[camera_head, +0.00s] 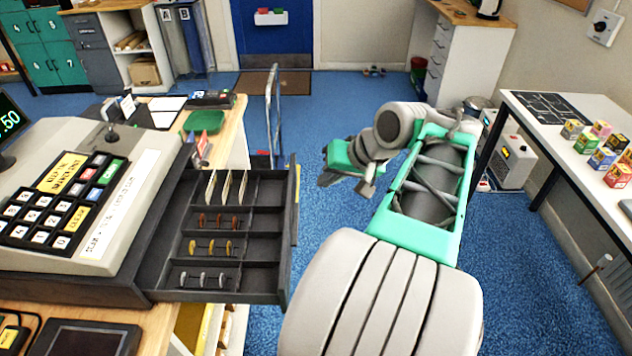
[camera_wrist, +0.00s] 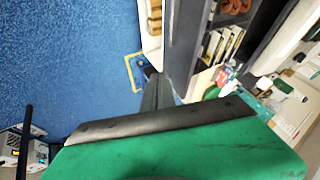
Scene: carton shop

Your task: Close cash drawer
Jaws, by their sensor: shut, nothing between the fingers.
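The cash drawer (camera_head: 268,222) is dark grey and stands open, pulled out to the right from under the beige cash register (camera_head: 130,175). Its compartments hold upright notes and rows of coins. My gripper (camera_head: 326,180) is green and grey, shut and empty, to the right of the drawer's front with a gap of blue floor between them. In the wrist view the gripper's body (camera_wrist: 165,120) fills the lower part, and the drawer (camera_wrist: 262,22) shows at the upper right, with coins and notes inside.
The register sits on a wooden counter (camera_head: 95,318) with a green tray (camera_head: 204,121) behind. A metal trolley frame (camera_head: 273,105) stands beyond the drawer. At right is a white table (camera_head: 575,110) with several small cartons (camera_head: 618,175). Blue floor (camera_head: 530,270) is open between.

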